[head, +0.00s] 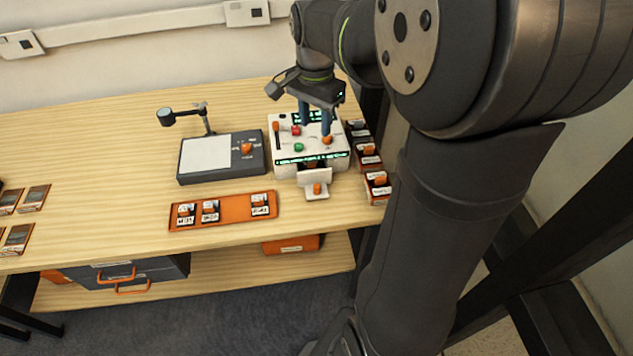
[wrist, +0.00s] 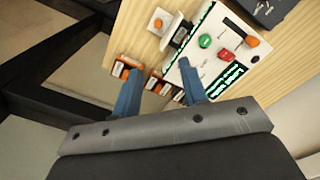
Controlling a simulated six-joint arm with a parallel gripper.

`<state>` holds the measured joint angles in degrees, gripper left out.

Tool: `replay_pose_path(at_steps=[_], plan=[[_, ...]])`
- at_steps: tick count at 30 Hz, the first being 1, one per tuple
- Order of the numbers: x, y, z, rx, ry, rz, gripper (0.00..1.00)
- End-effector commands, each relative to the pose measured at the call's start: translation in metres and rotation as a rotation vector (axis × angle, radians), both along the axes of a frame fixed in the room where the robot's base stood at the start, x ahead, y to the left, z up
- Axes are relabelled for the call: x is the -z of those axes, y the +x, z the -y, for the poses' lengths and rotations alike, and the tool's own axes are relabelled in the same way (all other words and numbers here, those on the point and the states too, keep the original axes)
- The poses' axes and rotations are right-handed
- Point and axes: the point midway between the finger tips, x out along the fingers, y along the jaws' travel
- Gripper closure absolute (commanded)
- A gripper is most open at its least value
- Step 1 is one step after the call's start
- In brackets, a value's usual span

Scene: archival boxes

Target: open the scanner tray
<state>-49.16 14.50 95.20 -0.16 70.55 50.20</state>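The scanner is a white box (head: 283,158) with a green button, a red button, orange knobs and lit green strips; it also shows in the wrist view (wrist: 192,52). At its front a small white tray (head: 313,194) with an orange knob (head: 317,188) sticks out below a dark slot. The tray's knob also shows in the wrist view (wrist: 157,22). My gripper (head: 315,123) is above the right part of the scanner, fingers pointing down. Its two blue fingers (wrist: 159,70) are apart with nothing held between them. Whether a fingertip touches the scanner top is unclear.
Small orange-fronted boxes (head: 376,182) line the scanner's right side. A grey device with a white pad (head: 205,155) and lamp arm stands left. An orange tray (head: 235,210) with labelled pieces lies in front. The table (head: 110,170) has clear room further left.

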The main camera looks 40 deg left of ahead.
Motion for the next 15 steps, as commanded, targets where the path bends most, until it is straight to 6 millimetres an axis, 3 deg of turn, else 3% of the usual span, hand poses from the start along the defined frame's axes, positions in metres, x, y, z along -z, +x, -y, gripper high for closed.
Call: replay_pose_path(at_steps=[6,15], plan=[[0.033,-0.003,0.004,-0.272,-0.001,-0.001,0.60],[0.058,-0.004,0.006,-0.334,-0.002,-0.002,0.60]])
